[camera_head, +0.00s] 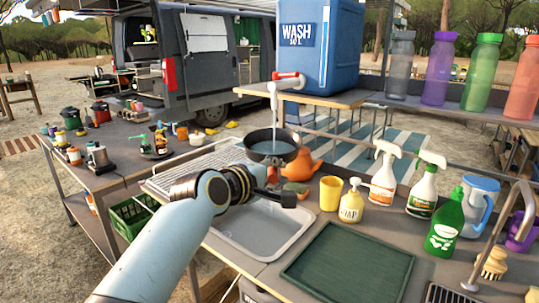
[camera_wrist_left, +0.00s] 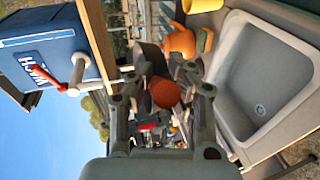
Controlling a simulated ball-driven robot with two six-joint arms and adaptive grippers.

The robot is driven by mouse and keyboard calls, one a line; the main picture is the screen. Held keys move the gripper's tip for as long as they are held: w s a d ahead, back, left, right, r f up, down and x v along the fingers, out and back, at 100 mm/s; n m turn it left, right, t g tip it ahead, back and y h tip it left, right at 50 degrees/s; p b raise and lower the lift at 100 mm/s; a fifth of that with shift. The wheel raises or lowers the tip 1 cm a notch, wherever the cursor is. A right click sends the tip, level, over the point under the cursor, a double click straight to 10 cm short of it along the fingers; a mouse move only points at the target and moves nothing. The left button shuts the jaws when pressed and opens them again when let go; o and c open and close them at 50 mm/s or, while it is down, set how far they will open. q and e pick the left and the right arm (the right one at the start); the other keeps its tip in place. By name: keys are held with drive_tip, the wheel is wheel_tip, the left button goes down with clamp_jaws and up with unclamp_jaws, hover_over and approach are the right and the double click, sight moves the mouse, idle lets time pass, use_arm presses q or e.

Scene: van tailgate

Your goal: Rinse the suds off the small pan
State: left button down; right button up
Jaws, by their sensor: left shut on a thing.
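The small dark pan (camera_head: 258,147) is held under the white tap (camera_head: 273,92) of the blue wash tank. A pale stream falls from the tap into the pan, and its inside looks greyish. I cannot make out separate suds. My left gripper (camera_head: 272,182) is shut on the pan's handle. In the left wrist view, a round orange-red end (camera_wrist_left: 165,93), apparently of the handle, sits between the fingers, with the dark pan (camera_wrist_left: 150,58) beyond. The red tap lever (camera_head: 292,78) shows beside the tap. My right gripper is not in view.
The blue tank (camera_head: 335,55) stands on a raised shelf. The sink (camera_head: 262,228) lies below my left arm, with a ribbed drainer (camera_head: 185,170) on its left. An orange teapot (camera_head: 301,166) is near the pan. A yellow cup (camera_head: 330,193), soap and spray bottles stand right.

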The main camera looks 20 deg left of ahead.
sight(273, 183)
use_arm(q)
drive_tip(key=shift+d+r, duration=0.1)
drive_tip(key=shift+d, duration=0.05)
drive_tip(key=shift+s+p, duration=0.85)
drive_tip(key=shift+s, duration=0.35)
drive_tip(key=shift+s+d+p, duration=0.1)
drive_tip(key=shift+s+p, duration=0.55)
drive_tip(key=shift+s, duration=0.75)
drive_tip(key=shift+s+p, duration=0.45)
drive_tip(key=shift+s, duration=0.95)
